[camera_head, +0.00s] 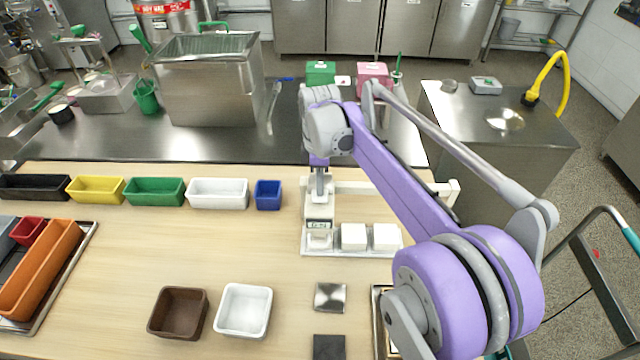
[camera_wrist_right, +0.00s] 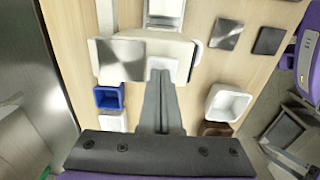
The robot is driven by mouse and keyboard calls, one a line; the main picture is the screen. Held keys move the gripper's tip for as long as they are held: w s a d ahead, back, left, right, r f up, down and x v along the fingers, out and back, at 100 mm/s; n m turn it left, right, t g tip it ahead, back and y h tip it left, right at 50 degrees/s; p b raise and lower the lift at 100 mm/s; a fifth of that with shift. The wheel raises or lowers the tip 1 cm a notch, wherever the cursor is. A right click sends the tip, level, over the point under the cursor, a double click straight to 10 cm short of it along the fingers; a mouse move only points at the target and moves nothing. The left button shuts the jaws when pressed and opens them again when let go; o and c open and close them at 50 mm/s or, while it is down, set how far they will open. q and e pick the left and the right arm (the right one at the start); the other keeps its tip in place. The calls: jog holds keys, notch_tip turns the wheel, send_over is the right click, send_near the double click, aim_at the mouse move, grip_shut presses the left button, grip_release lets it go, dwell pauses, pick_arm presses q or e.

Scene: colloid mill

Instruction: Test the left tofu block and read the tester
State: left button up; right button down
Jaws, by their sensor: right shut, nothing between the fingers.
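The tester (camera_head: 319,212) is a white device with a small display (camera_head: 319,225) on its front; dark digits show but are too small to read surely. The left tofu block (camera_head: 319,241) is white and sits directly under the tester's head, partly hidden by it; I cannot tell if they touch. Two more white tofu blocks, the middle one (camera_head: 353,236) and the right one (camera_head: 387,236), stand beside it on a pale tray (camera_head: 350,253). My right gripper (camera_head: 319,188) is shut and empty, pointing down at the tester's top. In the right wrist view its fingers (camera_wrist_right: 159,76) reach the tester's white body (camera_wrist_right: 146,48).
A white rail (camera_head: 400,187) runs right from the tester. A blue bin (camera_head: 268,195) and white bin (camera_head: 218,193) stand to the left. A brown bowl (camera_head: 178,313), a white bowl (camera_head: 243,311) and a metal plate (camera_head: 330,297) lie in front. The table's middle left is clear.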

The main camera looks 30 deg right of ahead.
jog(key=shift+f, duration=0.1)
notch_tip(320, 180, down, 2)
jog(key=shift+f+b, duration=0.1)
jog(key=shift+b, duration=0.45)
jog(key=shift+s, duration=0.1)
jog(key=shift+s+a, duration=0.1)
jog(key=shift+s, duration=0.05)
pick_arm(q)
jog(key=shift+s+f, duration=0.25)
jog(key=shift+f, duration=0.55)
jog(key=shift+w+r+p, duration=0.25)
jog(key=shift+r+p, duration=0.25)
jog(key=shift+r, duration=0.2)
pick_arm(e)
notch_tip(320, 180, up, 12)
jog(key=shift+w+f, duration=0.25)
